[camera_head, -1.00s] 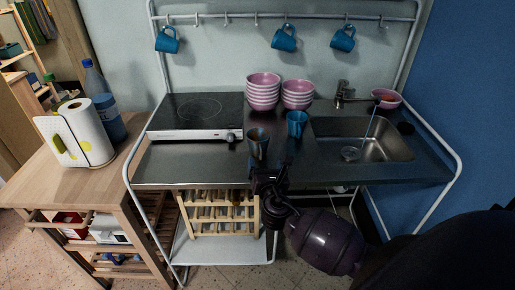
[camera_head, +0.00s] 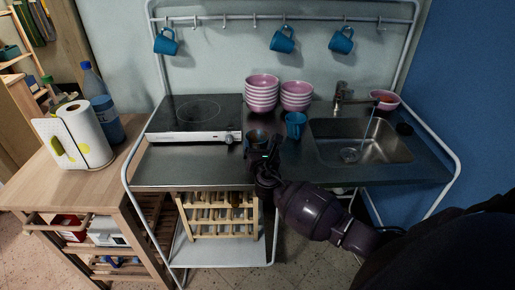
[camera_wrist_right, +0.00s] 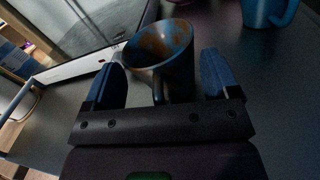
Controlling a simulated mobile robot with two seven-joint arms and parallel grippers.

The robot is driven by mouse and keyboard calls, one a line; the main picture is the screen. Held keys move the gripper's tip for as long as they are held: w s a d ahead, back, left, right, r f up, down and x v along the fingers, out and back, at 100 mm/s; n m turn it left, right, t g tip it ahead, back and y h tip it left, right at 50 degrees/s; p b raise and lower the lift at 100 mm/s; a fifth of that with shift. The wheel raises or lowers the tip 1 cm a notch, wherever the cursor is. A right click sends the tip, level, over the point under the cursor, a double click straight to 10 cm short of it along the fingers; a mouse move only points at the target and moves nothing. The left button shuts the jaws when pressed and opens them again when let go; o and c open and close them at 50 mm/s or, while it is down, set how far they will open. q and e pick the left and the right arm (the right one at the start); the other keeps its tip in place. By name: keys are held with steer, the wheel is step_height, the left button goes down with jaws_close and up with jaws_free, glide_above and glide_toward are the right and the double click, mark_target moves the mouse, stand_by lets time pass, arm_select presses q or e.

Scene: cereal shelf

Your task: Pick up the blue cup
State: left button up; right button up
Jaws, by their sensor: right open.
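A dark blue cup with brown stains inside (camera_head: 256,136) stands on the steel counter in front of the pink bowls. My right gripper (camera_head: 263,155) is at its near side and hides its lower part. In the right wrist view the stained cup (camera_wrist_right: 160,48) is between the two open blue-grey fingers (camera_wrist_right: 160,80), with its handle towards the palm. A clean blue cup (camera_head: 295,125) stands just to the right, and part of it shows in the wrist view (camera_wrist_right: 262,12). Three blue cups (camera_head: 165,42) (camera_head: 283,41) (camera_head: 341,41) hang from the rail. My left gripper is not in view.
Two stacks of pink bowls (camera_head: 262,94) (camera_head: 296,96) stand behind the cups. A hob (camera_head: 195,113) is on the left, and a sink (camera_head: 360,145) with a tap is on the right. The front-left counter strip (camera_head: 180,165) is clear.

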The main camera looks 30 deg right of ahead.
steer(key=c, duration=1)
